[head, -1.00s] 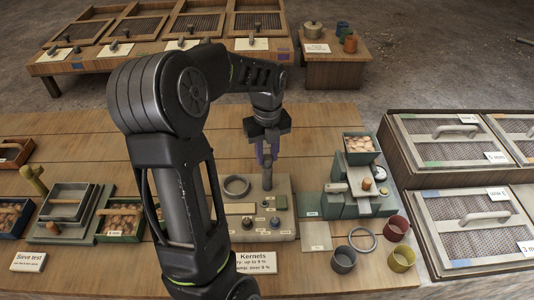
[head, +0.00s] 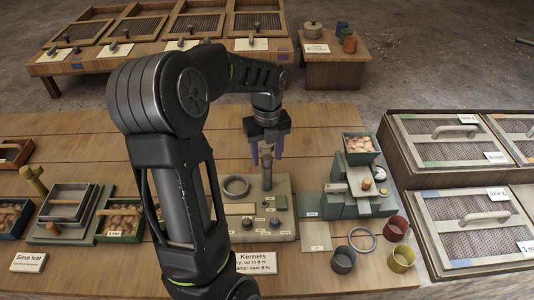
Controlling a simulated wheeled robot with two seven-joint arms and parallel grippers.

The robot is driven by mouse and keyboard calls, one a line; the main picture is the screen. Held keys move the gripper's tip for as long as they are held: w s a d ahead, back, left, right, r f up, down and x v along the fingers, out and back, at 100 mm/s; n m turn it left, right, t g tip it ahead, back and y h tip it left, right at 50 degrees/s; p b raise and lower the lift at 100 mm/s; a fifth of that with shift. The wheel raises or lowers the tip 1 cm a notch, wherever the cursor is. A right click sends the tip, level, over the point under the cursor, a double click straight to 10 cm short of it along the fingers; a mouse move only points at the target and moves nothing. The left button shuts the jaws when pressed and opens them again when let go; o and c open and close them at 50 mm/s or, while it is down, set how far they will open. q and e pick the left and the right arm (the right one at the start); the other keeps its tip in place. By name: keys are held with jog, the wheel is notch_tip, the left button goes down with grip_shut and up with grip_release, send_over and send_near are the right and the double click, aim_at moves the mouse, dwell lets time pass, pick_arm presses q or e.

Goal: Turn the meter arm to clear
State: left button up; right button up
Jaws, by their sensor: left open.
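The meter (head: 287,217) is a flat beige unit on the wooden table, with small knobs, a ring (head: 236,187) and small labels on its top. A dark upright post, which looks like the meter arm (head: 267,175), stands at its back edge. My left gripper (head: 266,159) is over the top of this post, pointing down, with its two purple fingers spread to either side. I cannot tell whether the fingers touch it. My left arm hides part of the table and the left side of the meter. My right gripper is not in view.
Right of the meter stands a green device (head: 358,200) with a tray of kernels (head: 359,145). Cups (head: 397,227) and a loose ring (head: 362,240) lie near the front. Left are sieves (head: 67,204) and kernel boxes. A Kernels sign (head: 256,263) stands in front.

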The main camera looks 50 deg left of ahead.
pick_arm(q)
jog(key=shift+r, duration=0.1)
notch_tip(320, 180, up, 8)
jog(key=shift+f+b, duration=0.15)
jog(key=shift+b, duration=0.25)
jog(key=shift+s+f, duration=0.1)
dwell(0.5)
